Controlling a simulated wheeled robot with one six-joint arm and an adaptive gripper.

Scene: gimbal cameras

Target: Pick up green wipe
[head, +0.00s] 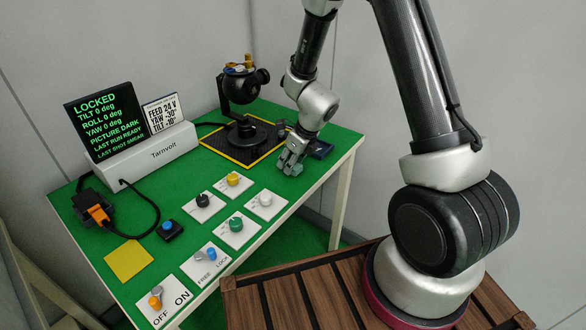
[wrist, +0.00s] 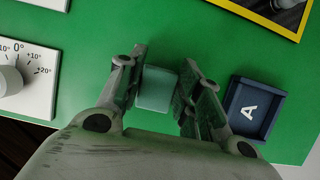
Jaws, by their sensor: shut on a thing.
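The green wipe (wrist: 156,88) is a small teal-green block. In the wrist view it sits between the two fingers of my gripper (wrist: 162,72), which is shut on it. In the head view my gripper (head: 290,162) is low over the right part of the green table, with a grey-green bit of the wipe (head: 297,170) showing at the fingertips. Whether the wipe still touches the table cannot be told.
A dark blue tray marked A (wrist: 234,110) lies just right of my gripper. A black camera gimbal (head: 243,90) stands behind on a yellow-edged mat (head: 222,150). Knob plates (head: 265,205) lie in front. A display box (head: 160,155) stands at left.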

